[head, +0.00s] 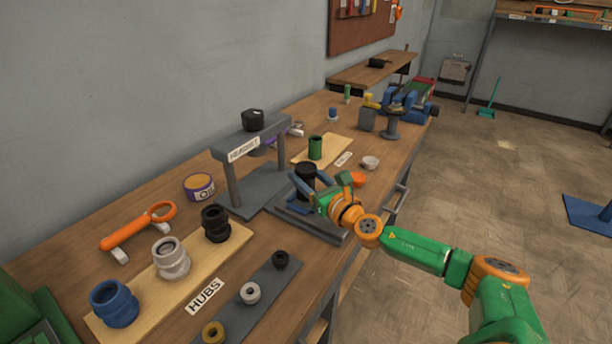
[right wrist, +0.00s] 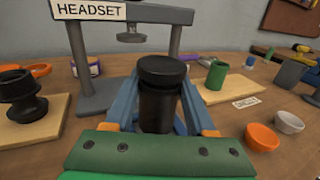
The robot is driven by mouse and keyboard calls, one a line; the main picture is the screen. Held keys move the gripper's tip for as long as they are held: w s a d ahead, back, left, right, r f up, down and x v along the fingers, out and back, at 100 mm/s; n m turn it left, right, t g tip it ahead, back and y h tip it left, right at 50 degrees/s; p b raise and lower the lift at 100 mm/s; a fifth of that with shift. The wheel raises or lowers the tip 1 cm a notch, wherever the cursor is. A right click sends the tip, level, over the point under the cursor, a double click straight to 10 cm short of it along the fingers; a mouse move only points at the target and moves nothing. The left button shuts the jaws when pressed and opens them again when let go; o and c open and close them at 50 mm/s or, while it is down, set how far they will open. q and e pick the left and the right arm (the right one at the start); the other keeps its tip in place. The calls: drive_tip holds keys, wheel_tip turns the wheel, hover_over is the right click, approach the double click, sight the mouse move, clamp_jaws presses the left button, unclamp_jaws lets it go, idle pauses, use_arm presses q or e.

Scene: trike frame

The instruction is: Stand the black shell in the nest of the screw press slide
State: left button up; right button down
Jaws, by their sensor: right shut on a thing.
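The black shell (head: 305,172) is upright between the blue fingers of my right gripper (head: 302,187), which is shut on it. In the right wrist view the shell (right wrist: 162,95) shows a wider round top, with a finger on each side. The grey screw press (head: 232,180), labelled HEADSET, stands behind it, with a black knob on top. Its slide (head: 318,229) extends in front, under the shell and gripper. The nest and the shell's lower end are hidden, so I cannot tell whether they touch. My left gripper is not in view.
A green cylinder (head: 315,148) stands on a wooden board behind the gripper. A white bowl (head: 370,163) and an orange bowl (head: 357,180) are to the right. Several hubs and an oil tin (head: 199,187) are to the left. A blue vise (head: 400,99) is farther back.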

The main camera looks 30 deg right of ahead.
sight(312, 187)
idle(0.6)
drive_tip(key=shift+f, duration=0.1)
drive_tip(key=shift+f+b, duration=0.3)
drive_tip(key=shift+f+b, duration=0.5)
drive_tip(key=shift+f, duration=0.05)
drive_tip(key=shift+c, duration=0.8)
unclamp_jaws()
drive_tip(key=shift+r, duration=0.15)
drive_tip(key=shift+s, duration=0.1)
drive_tip(key=s, duration=0.3)
drive_tip(key=s+b, duration=0.1)
drive_tip(key=s, duration=0.2)
drive_tip(key=shift+d+f, duration=0.1)
drive_tip(key=shift+f, duration=0.1)
drive_tip(key=shift+s+r, duration=0.15)
drive_tip(key=shift+s, duration=0.35)
